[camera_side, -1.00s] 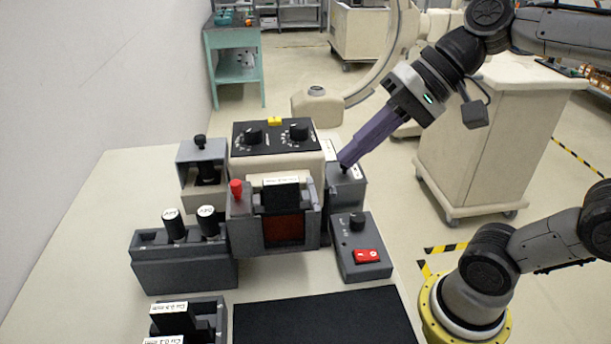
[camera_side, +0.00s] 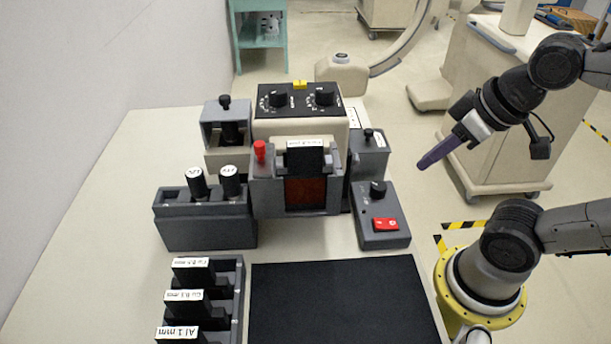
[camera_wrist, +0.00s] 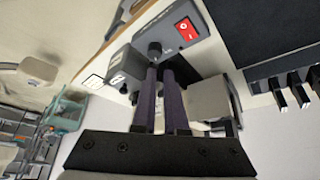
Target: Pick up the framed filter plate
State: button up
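A dark framed filter plate with a white label (camera_side: 305,157) stands in the slot at the front of the beige machine, over a dark red window. Several similar dark labelled plates (camera_side: 190,272) stand in a grey rack at the lower left. Which plate is meant is unclear. My gripper (camera_side: 424,164) hangs in the air right of the machine, away from every plate, its purple fingers pointing down and left. In the wrist view my gripper (camera_wrist: 160,70) shows two fingers with a narrow gap and nothing between them. The finger gap is hidden in the side view.
A grey control box (camera_side: 380,235) with a red switch (camera_side: 386,224) sits before a small knobbed box (camera_side: 368,160). A grey holder (camera_side: 205,225) with two capped cylinders stands left of the machine. A black mat (camera_side: 345,305) is bare. A yellow-based arm stands at the right.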

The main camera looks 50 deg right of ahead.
jog(key=o, duration=0.6)
